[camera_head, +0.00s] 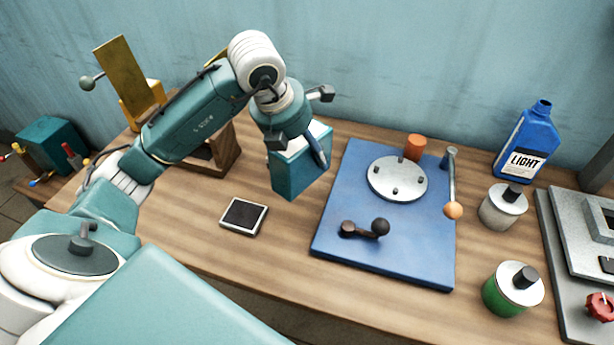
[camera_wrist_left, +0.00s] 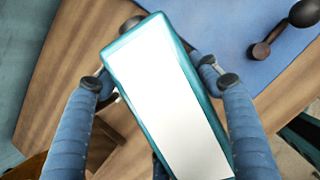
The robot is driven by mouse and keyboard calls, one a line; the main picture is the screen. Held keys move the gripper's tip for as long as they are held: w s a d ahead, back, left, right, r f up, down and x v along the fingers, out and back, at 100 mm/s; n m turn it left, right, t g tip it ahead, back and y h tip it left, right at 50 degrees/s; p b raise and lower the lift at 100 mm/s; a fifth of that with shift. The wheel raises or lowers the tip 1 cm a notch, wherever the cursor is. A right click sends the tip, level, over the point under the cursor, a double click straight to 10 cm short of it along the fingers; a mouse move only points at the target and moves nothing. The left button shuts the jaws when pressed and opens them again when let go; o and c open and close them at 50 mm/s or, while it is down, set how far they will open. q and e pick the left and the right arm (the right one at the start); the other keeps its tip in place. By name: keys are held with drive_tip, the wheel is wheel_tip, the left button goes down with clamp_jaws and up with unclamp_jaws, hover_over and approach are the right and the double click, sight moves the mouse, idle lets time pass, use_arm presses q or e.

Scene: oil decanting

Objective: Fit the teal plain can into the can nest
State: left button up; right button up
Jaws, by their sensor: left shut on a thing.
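The teal plain can (camera_head: 299,176) is a rectangular block with a white top, left of the blue board. My left gripper (camera_head: 300,150) is shut on it, with one blue finger seen along its right side. The can appears raised and tilted; its underside is hidden. In the left wrist view, the teal can (camera_wrist_left: 168,95) fills the middle between the two blue fingers of my left gripper (camera_wrist_left: 160,85). I cannot tell for sure which fixture is the can nest; a grey square frame (camera_head: 598,222) on a plate at the right edge may be it. My right gripper is not in view.
The blue board (camera_head: 335,235) carries a round pegged disc (camera_head: 397,180), an orange cylinder and ball-ended levers. A dark framed pad (camera_head: 243,216) lies at left.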

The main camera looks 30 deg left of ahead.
use_arm(q)
wheel_tip(320, 180, down, 8)
drive_tip(key=shift+p, duration=0.35)
drive_tip(key=shift+f, duration=0.1)
drive_tip(key=o, duration=1.9)
drive_tip(key=shift+f, duration=0.15)
drive_tip(key=shift+c, duration=0.2)
